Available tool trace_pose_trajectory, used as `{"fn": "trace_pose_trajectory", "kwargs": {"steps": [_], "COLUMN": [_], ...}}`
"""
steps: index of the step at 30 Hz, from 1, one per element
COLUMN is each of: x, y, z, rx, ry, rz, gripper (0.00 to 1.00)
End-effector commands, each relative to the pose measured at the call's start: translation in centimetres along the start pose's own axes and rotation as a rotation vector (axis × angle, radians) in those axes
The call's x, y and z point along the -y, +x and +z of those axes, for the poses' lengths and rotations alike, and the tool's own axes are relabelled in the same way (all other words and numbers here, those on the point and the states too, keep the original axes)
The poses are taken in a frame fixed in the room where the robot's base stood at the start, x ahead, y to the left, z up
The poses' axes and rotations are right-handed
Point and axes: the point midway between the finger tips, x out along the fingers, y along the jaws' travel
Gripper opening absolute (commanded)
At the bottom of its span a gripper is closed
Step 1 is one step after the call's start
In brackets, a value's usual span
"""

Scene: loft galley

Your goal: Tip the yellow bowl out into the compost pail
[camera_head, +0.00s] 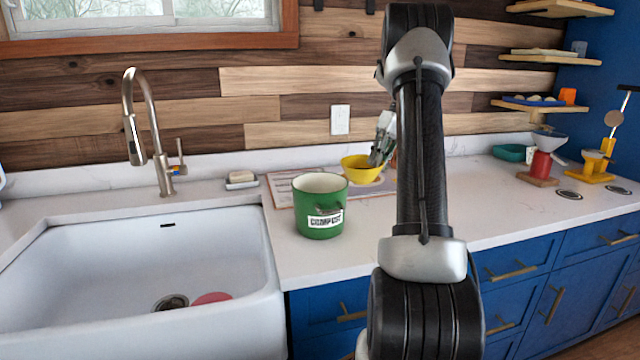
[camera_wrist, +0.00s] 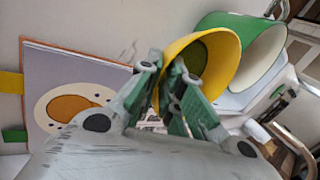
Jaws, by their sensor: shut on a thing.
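The yellow bowl (camera_head: 358,172) is behind and to the right of the compost pail, roughly upright. My gripper (camera_head: 379,160) is shut on the bowl's right rim. In the wrist view the fingers (camera_wrist: 170,95) pinch the wall of the bowl (camera_wrist: 226,60); a darker olive patch shows inside, and I cannot tell whether it is contents. The green compost pail (camera_head: 309,223), with a cream interior and a "COMPOST" label, stands upright on the counter by the sink. Its open mouth shows beside the bowl in the wrist view (camera_wrist: 247,72). The pail's inside bottom is hidden.
A flat printed board or book (camera_head: 280,186) lies behind the pail; it also shows in the wrist view (camera_wrist: 65,72). The white sink (camera_head: 150,260) and tall faucet (camera_head: 150,125) are left. A red-based grinder-like item (camera_head: 541,165) stands right. The counter (camera_head: 490,205) between is clear.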

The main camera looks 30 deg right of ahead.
Motion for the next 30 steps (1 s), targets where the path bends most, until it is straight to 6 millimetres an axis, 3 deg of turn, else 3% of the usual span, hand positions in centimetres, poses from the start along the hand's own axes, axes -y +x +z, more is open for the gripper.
{"fn": "trace_pose_trajectory", "kwargs": {"steps": [20, 30], "x": [5.9, 8.9], "y": [-3.2, -3.7], "z": [0.8, 1.4], "rx": [-0.062, -0.092], "ry": [-0.032, -0.049], "rz": [0.309, 0.474], "gripper": [0.0, 0.0]}}
